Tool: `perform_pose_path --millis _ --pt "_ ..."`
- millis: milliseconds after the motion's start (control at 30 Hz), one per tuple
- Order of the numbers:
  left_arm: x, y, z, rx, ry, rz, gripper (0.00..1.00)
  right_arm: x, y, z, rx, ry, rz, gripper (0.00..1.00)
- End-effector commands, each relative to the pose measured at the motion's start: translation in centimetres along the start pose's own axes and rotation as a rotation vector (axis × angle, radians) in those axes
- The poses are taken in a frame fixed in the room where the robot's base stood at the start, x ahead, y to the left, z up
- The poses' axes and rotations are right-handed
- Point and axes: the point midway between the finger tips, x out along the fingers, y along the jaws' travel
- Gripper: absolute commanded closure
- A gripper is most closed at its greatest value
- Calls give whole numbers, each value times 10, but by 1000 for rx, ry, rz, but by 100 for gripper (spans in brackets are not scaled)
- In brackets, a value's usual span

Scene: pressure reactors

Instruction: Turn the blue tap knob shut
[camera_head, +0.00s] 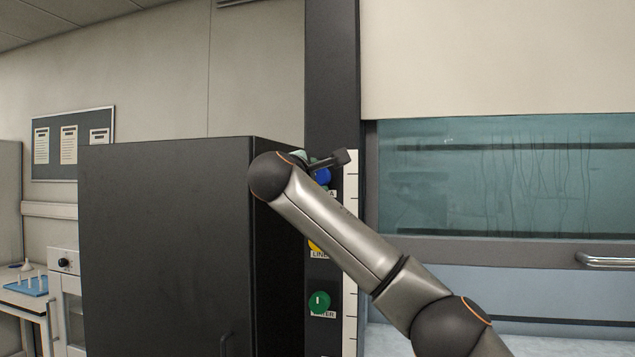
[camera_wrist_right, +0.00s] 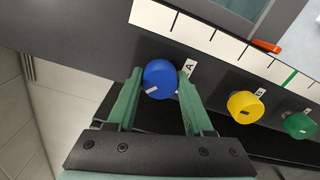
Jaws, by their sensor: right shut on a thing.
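The blue tap knob (camera_wrist_right: 160,74) sits on a dark upright panel beside a label marked A. It has a short pale pointer mark on its face. In the wrist view my right gripper (camera_wrist_right: 159,82) has its two green fingers on either side of the knob and is shut on it. In the head view the blue knob (camera_head: 323,176) is partly hidden behind my right gripper (camera_head: 314,163) and wrist. My left gripper is not in view.
A yellow knob (camera_wrist_right: 245,106) and a green knob (camera_wrist_right: 298,125) sit along the same panel, below the blue one in the head view. A large dark cabinet (camera_head: 165,245) stands left of the panel. A glass-fronted hood (camera_head: 500,180) is on the right.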

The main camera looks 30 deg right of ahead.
Motion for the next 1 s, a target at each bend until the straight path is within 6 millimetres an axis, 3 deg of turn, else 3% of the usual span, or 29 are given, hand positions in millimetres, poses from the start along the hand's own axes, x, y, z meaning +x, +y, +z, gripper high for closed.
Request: perform_pose_path --millis 600,1000 --pt "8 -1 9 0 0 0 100 0 -2 -2 570 1 -6 100" --pt "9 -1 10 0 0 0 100 0 -1 -2 805 -1 -4 100"
